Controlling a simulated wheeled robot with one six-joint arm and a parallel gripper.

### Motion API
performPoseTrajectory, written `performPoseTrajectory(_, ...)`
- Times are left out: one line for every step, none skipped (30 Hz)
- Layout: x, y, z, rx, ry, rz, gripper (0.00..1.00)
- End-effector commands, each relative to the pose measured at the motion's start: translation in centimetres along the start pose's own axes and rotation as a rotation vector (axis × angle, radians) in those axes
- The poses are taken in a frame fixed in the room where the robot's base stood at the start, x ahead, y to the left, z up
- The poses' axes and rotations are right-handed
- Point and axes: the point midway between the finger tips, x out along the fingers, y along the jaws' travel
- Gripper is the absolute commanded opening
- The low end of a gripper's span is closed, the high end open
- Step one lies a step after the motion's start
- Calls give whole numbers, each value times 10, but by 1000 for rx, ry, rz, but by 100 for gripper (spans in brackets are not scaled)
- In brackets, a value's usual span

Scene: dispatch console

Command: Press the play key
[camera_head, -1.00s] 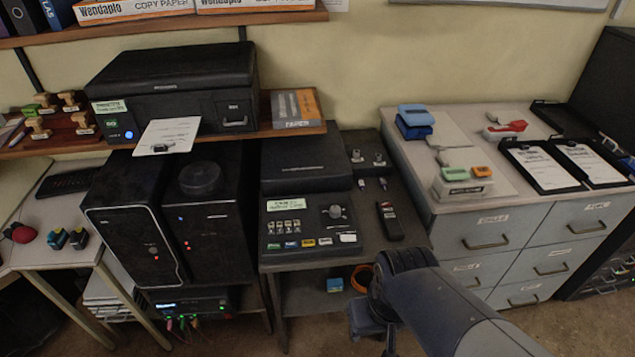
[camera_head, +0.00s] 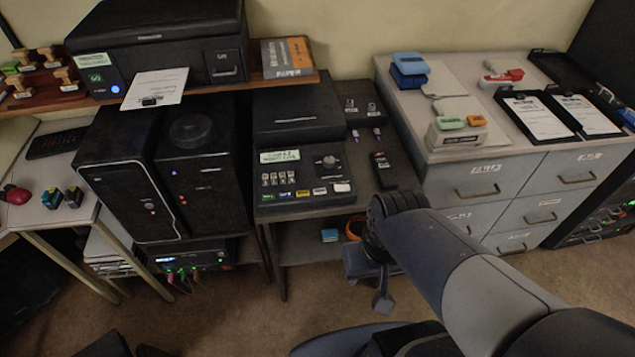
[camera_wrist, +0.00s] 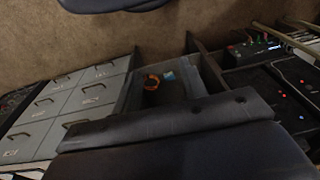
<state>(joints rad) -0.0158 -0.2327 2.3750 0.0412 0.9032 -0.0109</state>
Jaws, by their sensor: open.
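The dispatch console (camera_head: 325,200) is a dark sloped panel on a dark table, in the middle of the head view. Along its front edge runs a row of keys: a green key (camera_head: 268,198), a blue key (camera_head: 285,195), a yellow key (camera_head: 303,193) and pale ones. Their markings are too small to read, so I cannot tell which is the play key. A round knob (camera_head: 329,162) and small switches sit above the row. My gripper (camera_head: 378,285) hangs below and right of the console, in front of the table and apart from the keys. It appears empty, its fingers partly hidden.
A black handset (camera_head: 383,170) lies right of the console. Black computer towers (camera_head: 205,175) stand left, beneath a shelf with a printer (camera_head: 160,45). A grey drawer cabinet (camera_head: 510,180) stands right. An orange ring (camera_wrist: 152,82) shows under the table. Floor in front is open.

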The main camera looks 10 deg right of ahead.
Motion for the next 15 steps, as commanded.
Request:
performPoseTrajectory(0,0,0,0,0,0,37)
performPoseTrajectory(0,0,0,0,0,0,34)
performPoseTrajectory(0,0,0,0,0,0,31)
performPoseTrajectory(0,0,0,0,0,0,28)
performPoseTrajectory(0,0,0,0,0,0,26)
performPoseTrajectory(0,0,0,0,0,0,23)
performPoseTrajectory(0,0,0,0,0,0,20)
performPoseTrajectory(0,0,0,0,0,0,18)
performPoseTrajectory(0,0,0,0,0,0,15)
performPoseTrajectory(0,0,0,0,0,0,12)
performPoseTrajectory(0,0,0,0,0,0,10)
performPoseTrajectory(0,0,0,0,0,0,6)
performPoseTrajectory(0,0,0,0,0,0,4)
performPoseTrajectory(0,0,0,0,0,0,2)
performPoseTrajectory(0,0,0,0,0,0,0)
